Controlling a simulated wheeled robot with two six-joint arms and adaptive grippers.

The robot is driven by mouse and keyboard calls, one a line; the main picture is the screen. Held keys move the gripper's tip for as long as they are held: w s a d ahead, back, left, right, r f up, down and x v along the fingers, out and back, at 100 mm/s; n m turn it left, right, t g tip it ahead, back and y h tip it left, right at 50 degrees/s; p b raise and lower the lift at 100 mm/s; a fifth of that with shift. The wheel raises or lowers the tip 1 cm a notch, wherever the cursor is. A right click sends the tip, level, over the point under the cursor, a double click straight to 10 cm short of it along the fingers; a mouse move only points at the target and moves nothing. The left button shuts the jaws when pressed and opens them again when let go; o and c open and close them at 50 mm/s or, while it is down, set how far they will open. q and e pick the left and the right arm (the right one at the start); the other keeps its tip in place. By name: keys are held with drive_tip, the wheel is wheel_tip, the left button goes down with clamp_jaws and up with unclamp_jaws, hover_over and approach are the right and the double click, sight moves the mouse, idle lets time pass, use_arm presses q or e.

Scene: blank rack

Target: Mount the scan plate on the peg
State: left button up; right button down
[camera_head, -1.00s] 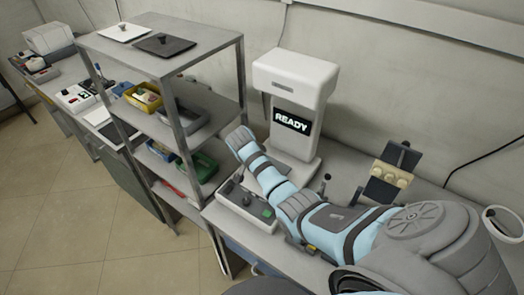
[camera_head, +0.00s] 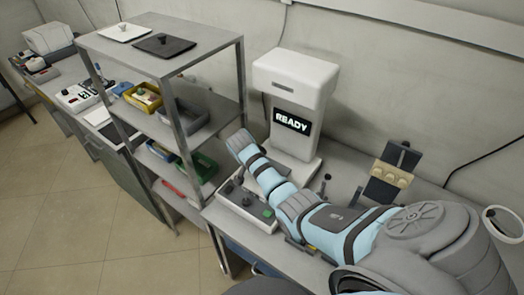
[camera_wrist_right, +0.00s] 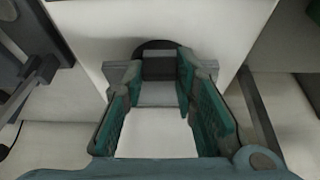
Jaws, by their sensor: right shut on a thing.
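In the right wrist view my right gripper (camera_wrist_right: 160,78) has its teal-padded fingers shut on a grey block (camera_wrist_right: 158,94). A white panel (camera_wrist_right: 95,28) with straight side edges lies just beyond the fingertips, with a dark rounded shape behind the block. I cannot tell whether this panel is the scan plate or part of the white machine. In the head view my right arm reaches left toward the white machine (camera_head: 296,72) showing READY, and its gripper is hidden. I cannot identify the peg.
The grey rack (camera_head: 213,35) holds a yellow bin (camera_head: 130,101), a grey bin and a green bin on its shelves. A control box (camera_head: 257,222) stands before the machine. A dark stand with tan knobs (camera_head: 396,176) is at the right. Floor at left is clear.

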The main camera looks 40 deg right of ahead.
drive_tip(key=shift+f+b, duration=0.35)
drive_tip(key=shift+f, duration=0.2)
drive_tip(key=c, duration=1.2)
unclamp_jaws()
drive_tip(key=shift+r, duration=0.1)
drive_tip(key=v, duration=1.2)
